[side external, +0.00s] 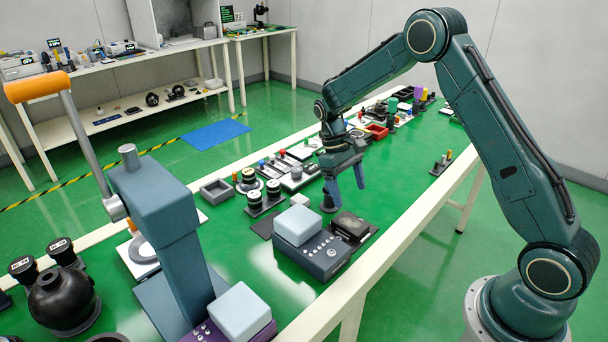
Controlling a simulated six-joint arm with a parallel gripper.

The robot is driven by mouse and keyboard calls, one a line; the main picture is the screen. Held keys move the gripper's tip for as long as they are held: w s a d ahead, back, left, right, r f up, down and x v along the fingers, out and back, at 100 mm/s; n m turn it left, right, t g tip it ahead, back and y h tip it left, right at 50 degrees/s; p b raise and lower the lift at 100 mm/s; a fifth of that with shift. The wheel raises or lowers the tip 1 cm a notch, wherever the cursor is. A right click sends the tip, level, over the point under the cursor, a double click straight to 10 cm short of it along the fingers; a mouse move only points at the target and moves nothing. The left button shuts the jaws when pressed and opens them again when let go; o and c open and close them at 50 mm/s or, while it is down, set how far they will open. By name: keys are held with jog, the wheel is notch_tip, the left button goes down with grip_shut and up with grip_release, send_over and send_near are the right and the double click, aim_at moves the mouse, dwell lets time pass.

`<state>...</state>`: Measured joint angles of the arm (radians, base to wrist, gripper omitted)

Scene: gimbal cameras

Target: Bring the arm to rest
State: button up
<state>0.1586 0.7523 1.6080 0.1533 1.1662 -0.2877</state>
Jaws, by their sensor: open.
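My gripper (346,190) hangs from the end of my bent arm, above the middle of the green-topped table (408,210). Its two blue-grey fingers point down and stand apart, with nothing visible between them. Behind and below the fingers, a small dark upright object (327,203) stands on the table; I cannot tell how far apart they are. My arm arches up and over from its base at the right.
A dark box with a pale blue block (297,225) and a dark block (350,226) sit in front of my gripper. A tall blue press (160,220) with an orange handle stands at left. Small parts crowd the table's far side; its right front edge is mostly clear.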

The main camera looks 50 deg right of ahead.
jog(key=s+a+r+t, duration=0.2)
jog(key=s+r, duration=0.2)
jog(key=r, duration=0.5)
jog(key=s+a+r+t, duration=0.3)
jog(key=s+r, duration=0.1)
jog(key=r, duration=0.4)
jog(key=s+a+r+t, duration=0.2)
jog(key=s, duration=0.6)
jog(key=s+a+r+t, duration=0.2)
jog(key=s+r+t, duration=0.1)
jog(key=s, duration=0.6)
